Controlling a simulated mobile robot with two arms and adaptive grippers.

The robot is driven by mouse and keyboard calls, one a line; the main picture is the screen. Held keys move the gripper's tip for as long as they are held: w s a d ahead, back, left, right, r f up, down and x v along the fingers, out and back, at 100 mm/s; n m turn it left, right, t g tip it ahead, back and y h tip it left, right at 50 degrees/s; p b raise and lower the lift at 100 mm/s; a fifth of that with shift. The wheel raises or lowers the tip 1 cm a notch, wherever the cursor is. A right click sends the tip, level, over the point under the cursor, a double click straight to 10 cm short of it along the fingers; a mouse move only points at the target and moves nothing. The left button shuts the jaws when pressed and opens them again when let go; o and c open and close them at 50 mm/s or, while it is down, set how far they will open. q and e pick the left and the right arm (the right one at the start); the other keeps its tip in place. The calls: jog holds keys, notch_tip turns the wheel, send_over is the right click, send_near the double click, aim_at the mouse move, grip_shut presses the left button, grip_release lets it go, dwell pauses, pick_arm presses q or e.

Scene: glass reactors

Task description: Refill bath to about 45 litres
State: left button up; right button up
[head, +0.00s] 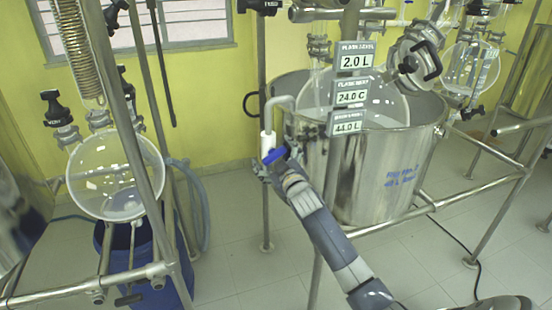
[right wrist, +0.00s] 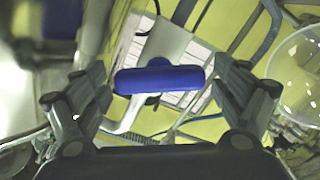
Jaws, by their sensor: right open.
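The steel bath (head: 385,170) stands right of centre with liquid in it and a glass flask (head: 318,92) set into it. Its lowest readout (head: 347,128) shows 44.0 L. A grey spout pipe (head: 282,101) bends over the bath's left rim, with a blue tap handle (head: 274,156) below it. My right gripper (head: 277,167) is at the tap. In the right wrist view, the blue handle (right wrist: 160,80) lies crosswise between the two spread fingers, with gaps on both sides. The gripper is open and empty. My left gripper is not in view.
Readouts above show 2.0 L (head: 355,62) and 24.0 C (head: 351,97). A round glass vessel (head: 112,178) hangs in a metal frame at left, above a blue drum (head: 150,272). Steel rails surround the bath. Tiled floor is free between the frames.

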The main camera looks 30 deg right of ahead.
jog(key=v, duration=1.2)
jog(key=shift+d, duration=0.1)
dwell(6.7)
